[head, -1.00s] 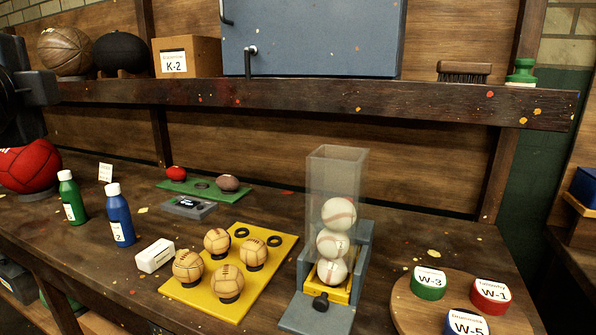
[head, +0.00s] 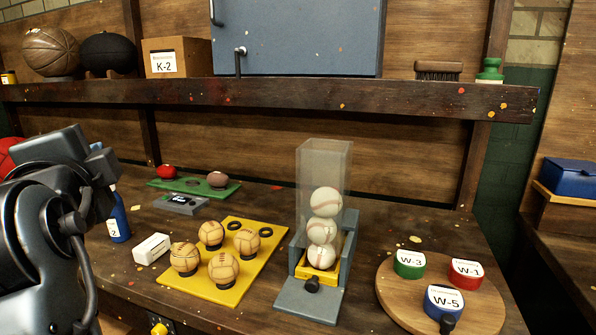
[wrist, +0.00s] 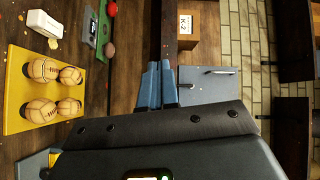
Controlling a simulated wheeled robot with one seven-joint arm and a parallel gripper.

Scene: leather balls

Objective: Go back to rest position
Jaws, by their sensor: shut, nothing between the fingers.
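My gripper (wrist: 160,68) shows in the wrist view as two blue-grey fingers close together, shut and empty. It touches nothing that I can see, with the shelf and the wooden back wall behind it. In the head view my dark arm fills the lower left, and the fingertips cannot be made out there.
The yellow board (head: 255,268) holds several tan leather balls. A clear tube (head: 322,165) of baseballs stands right of it. A round wooden board (head: 390,310) carries labelled tins. Above runs a shelf (head: 300,92) with balls, a K-2 box (head: 178,57) and a blue-grey cabinet (head: 300,35).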

